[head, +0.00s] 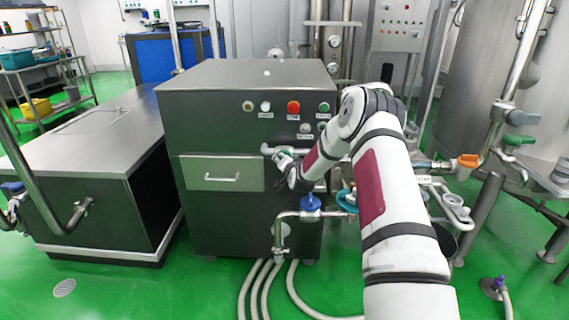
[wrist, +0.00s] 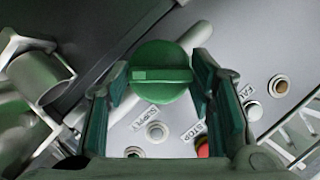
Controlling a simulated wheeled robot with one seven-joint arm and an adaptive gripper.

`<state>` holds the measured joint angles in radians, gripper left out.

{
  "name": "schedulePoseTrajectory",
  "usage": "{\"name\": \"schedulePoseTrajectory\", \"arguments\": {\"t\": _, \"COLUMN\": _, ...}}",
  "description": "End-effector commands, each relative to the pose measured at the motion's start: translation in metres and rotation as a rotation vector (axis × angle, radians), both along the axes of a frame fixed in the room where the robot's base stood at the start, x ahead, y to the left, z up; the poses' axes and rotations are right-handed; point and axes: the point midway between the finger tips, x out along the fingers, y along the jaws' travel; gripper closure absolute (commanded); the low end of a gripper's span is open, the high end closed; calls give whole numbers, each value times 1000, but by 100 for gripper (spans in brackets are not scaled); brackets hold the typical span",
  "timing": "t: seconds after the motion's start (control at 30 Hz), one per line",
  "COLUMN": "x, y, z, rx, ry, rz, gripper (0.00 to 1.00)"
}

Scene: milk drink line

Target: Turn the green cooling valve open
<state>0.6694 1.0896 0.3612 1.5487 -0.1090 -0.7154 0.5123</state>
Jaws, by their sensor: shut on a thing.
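A round green valve knob (wrist: 162,72) with a raised bar across its face sits between the two green-padded fingers of my gripper (wrist: 163,85) in the wrist view. The gripper is shut on it. In the head view my gripper (head: 280,154) is in front of the dark cabinet, just below its button panel. The knob is mostly hidden there by the gripper and arm.
The dark cabinet (head: 225,225) carries buttons, including a red one (head: 293,107); SUPPLY and STOP labels show in the wrist view. A blue valve (head: 310,202), an orange handle (head: 468,160) and another green handle (head: 520,140) are on nearby pipes. Hoses (head: 265,285) lie on the floor.

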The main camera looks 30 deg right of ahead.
Motion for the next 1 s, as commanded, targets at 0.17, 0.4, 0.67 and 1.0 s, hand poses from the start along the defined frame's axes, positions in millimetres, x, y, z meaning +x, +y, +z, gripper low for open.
{"name": "schedulePoseTrajectory", "arguments": {"t": 0.17, "x": 4, "y": 3, "z": 2, "rx": -146, "ry": 89, "rz": 4, "gripper": 79}}
{"name": "schedulePoseTrajectory", "arguments": {"t": 0.4, "x": 5, "y": 4, "z": 2, "rx": -329, "ry": 213, "rz": 3, "gripper": 79}}
{"name": "schedulePoseTrajectory", "arguments": {"t": 0.67, "x": 5, "y": 5, "z": 2, "rx": -493, "ry": 323, "rz": 2, "gripper": 79}}
{"name": "schedulePoseTrajectory", "arguments": {"t": 1.0, "x": 4, "y": 4, "z": 3, "rx": -610, "ry": 405, "rz": 1, "gripper": 79}}
